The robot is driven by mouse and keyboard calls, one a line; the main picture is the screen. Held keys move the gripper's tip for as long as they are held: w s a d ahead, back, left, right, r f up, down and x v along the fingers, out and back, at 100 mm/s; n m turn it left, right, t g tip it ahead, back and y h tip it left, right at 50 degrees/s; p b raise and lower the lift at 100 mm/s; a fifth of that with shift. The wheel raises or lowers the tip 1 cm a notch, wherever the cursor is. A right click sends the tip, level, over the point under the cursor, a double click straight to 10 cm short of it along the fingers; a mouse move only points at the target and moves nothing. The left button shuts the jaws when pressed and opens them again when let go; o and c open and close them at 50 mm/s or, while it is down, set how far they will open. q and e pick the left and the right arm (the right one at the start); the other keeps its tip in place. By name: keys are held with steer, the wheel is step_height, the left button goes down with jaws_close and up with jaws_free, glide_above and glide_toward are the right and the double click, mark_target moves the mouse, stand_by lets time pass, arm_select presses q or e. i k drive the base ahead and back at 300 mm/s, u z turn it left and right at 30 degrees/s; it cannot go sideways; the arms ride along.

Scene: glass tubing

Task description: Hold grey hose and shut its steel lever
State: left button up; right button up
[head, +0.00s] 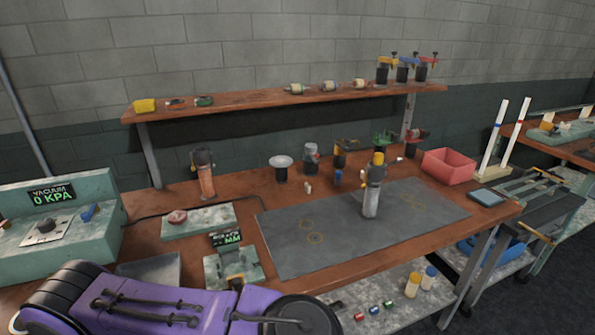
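A grey upright cylinder (371,202) stands on the dark mat (300,225) at centre right. A similar upright orange-brown cylinder (207,182) with a dark top stands at the left of the bench. Neither gripper shows in the head view. A purple arm part of mine fills the bottom left, apart from the cylinder.
A vacuum gauge box (55,215) reading 0 KPA stands at left. A small display fixture (232,265) sits left of the mat. Tools line the bench back, beside a red bin (448,166). A shelf (280,97) runs above. Much of the mat is clear.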

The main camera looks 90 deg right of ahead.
mark_target(399, 159)
steer(key=z, duration=2.55)
